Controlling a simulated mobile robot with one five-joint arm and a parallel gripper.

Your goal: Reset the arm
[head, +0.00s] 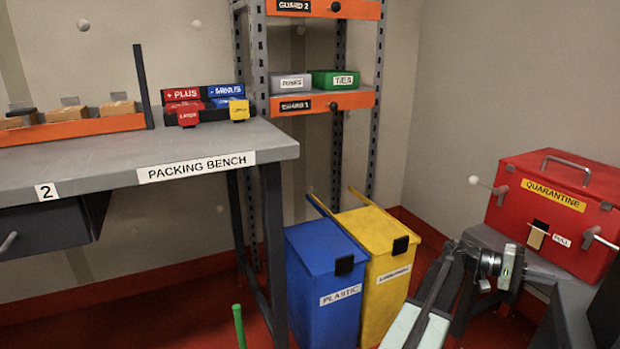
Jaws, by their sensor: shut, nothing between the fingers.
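My arm is folded at the lower right of the head view, with a pale link at the bottom and dark links above it. My gripper (508,267) is at the arm's end, low in front of the red quarantine box (516,222). It is shut and holds nothing. Its fingertips are small and hard to make out against the dark parts around them. I cannot tell the exact gap between the gripper and the box.
The packing bench (112,165) fills the left, with red and blue bins (204,96) on it. A blue plastic bin (322,275) and a yellow bin (388,262) stand left of my arm. A shelf rack (258,60) stands behind. A green rod (239,325) rises at the bottom.

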